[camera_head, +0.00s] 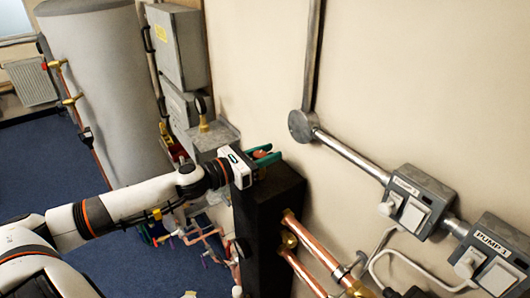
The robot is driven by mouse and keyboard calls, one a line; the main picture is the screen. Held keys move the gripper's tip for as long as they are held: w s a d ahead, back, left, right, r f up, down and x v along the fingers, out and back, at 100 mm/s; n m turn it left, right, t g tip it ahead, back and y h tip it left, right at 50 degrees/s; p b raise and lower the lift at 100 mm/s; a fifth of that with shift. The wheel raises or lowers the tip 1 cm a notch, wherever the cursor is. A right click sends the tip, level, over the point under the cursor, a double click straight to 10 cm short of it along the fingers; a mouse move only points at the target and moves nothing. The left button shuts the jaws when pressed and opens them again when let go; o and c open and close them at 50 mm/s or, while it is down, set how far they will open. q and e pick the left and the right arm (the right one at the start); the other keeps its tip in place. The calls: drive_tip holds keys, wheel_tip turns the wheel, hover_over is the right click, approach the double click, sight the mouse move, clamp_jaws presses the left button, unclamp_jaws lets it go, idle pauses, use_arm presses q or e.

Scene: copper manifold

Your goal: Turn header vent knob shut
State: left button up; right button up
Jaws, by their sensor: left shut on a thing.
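My left gripper (264,157) reaches in from the left to the top of the black header block (265,235). Its green fingers are shut on a small reddish header vent knob (261,154) at the block's top end, by the wall. The fingers and the gripper's body hide most of the knob, so its turn angle cannot be seen. My right gripper is out of view.
Copper pipes (318,246) with brass fittings leave the block at the lower right. Two grey pump switch boxes (421,197) and a conduit (350,153) are on the wall. A large grey tank (105,85) stands at the left over blue floor.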

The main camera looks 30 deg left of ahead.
use_arm(q)
drive_tip(key=m+g+h, duration=0.1)
drive_tip(key=h, duration=0.1)
drive_tip(key=m+g+h, duration=0.2)
drive_tip(key=shift+s+d+m+h, duration=0.1)
drive_tip(key=shift+d+m+h, duration=0.1)
drive_tip(key=shift+m+h, duration=0.15)
drive_tip(key=shift+s+d+m+g+h+b, duration=0.15)
drive_tip(key=shift+m+g+h+b, duration=0.2)
drive_tip(key=shift+m+g+h, duration=0.6)
drive_tip(key=shift+s+d+m+g+h+b, duration=0.1)
drive_tip(key=shift+m+g+h+b, duration=0.25)
drive_tip(key=shift+m+g+h, duration=0.55)
drive_tip(key=shift+r+g, duration=0.1)
drive_tip(key=shift+g, duration=0.25)
drive_tip(key=o, duration=1)
drive_tip(key=shift+c, duration=0.2)
drive_tip(key=shift+a+f, duration=0.15)
drive_tip(key=shift+f, duration=0.05)
drive_tip(key=b+v, duration=0.5)
drive_tip(key=v, duration=0.6)
drive_tip(key=shift+s+a, duration=0.25)
drive_tip(key=shift+a, duration=0.05)
